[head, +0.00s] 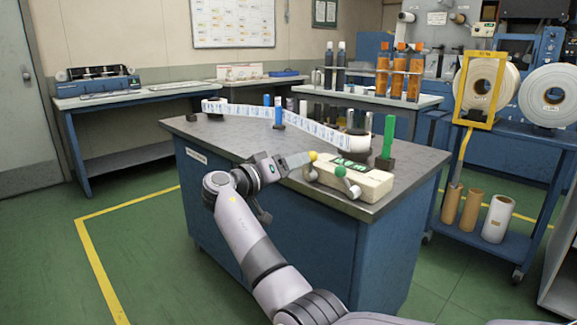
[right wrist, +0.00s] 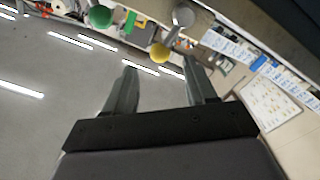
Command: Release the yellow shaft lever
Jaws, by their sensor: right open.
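The yellow shaft lever shows as a yellow ball knob (head: 312,156) on a short grey arm, at the left end of a cream rewinder base (head: 372,182) on the bench. A lever with a green knob (head: 340,171) stands to its right. My right gripper (head: 301,161) is just left of the yellow knob. In the right wrist view, the right gripper (right wrist: 161,76) is open and empty; the yellow knob (right wrist: 160,53) appears between and beyond its fingertips, with no clear contact. The green knob (right wrist: 100,16) is farther left there. My left gripper is not in view.
A printed label web (head: 300,124) runs above the bench (head: 225,133) to a roll at the right. A green post (head: 388,137) and a blue post (head: 278,110) stand on the bench. The bench's front left top is clear. A cart (head: 472,235) with cores stands right.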

